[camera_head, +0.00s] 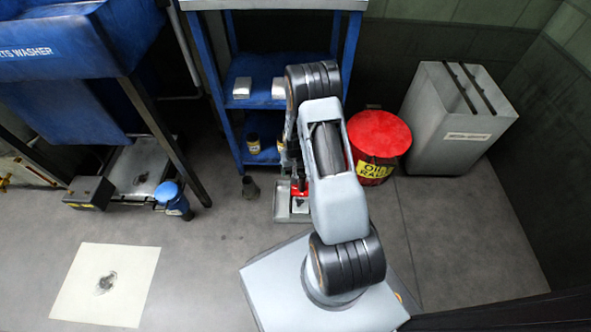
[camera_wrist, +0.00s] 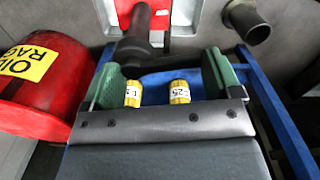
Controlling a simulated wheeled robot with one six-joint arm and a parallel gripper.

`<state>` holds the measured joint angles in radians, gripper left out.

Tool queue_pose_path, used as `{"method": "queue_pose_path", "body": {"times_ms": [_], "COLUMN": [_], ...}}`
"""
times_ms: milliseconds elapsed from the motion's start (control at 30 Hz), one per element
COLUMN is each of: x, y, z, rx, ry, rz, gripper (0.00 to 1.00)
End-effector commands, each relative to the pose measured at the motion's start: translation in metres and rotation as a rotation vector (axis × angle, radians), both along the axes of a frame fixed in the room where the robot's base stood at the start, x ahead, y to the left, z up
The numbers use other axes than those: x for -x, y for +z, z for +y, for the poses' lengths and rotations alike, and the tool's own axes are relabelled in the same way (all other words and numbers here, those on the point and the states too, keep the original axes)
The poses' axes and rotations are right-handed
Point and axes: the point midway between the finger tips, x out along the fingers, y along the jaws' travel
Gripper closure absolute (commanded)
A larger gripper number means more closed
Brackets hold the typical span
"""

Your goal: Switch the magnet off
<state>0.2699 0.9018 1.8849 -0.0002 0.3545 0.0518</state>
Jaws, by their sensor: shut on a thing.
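A red thing with a black handle, which looks like the magnet, stands on a grey plate low in front of the blue shelf. Its red body (camera_head: 299,187) shows just left of my arm in the head view. In the wrist view the red body (camera_wrist: 155,20) is at the top and the black handle (camera_wrist: 134,45) reaches down toward my jaws. My gripper (camera_wrist: 160,65) has green-padded fingers on either side of a dark crossbar of the handle and is shut on it. The handle's exact switch position cannot be told. My arm hides the gripper in the head view.
A red oily-rag can (camera_head: 380,135) stands close right of my arm. The blue shelf (camera_head: 240,130) is behind, with yellow-labelled containers (camera_wrist: 180,92). A grey bin (camera_head: 455,115) is at right. Open floor lies left.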

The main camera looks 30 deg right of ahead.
Motion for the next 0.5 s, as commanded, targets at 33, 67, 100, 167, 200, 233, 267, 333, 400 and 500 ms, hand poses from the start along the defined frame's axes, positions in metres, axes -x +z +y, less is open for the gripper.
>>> {"method": "queue_pose_path", "body": {"times_ms": [33,67,100,167,200,233,267,333,400,500], "x": [-0.0009,-0.0018,-0.0028,-0.0044,-0.0050,-0.0054,-0.0056,-0.0057,-0.0058,-0.0058], "y": [0.0004,0.0002,0.0001,0.0000,-0.0001,-0.0003,-0.0004,-0.0006,-0.0008,-0.0008], "z": [-0.0003,-0.0007,-0.0013,-0.0020,-0.0023,-0.0024,-0.0026,-0.0027,-0.0028,-0.0030], "rx": [-0.001,-0.001,-0.001,-0.001,0.000,0.000,0.000,0.000,0.000,0.000], "ry": [-0.051,-0.081,-0.119,-0.164,-0.187,-0.197,-0.206,-0.214,-0.214,-0.214], "rz": [0.002,0.003,0.002,0.002,0.001,0.001,0.001,0.001,0.001,0.000], "gripper": [0.40,0.40,0.40,0.40,0.40,0.40,0.40,0.40,0.40,0.40]}}
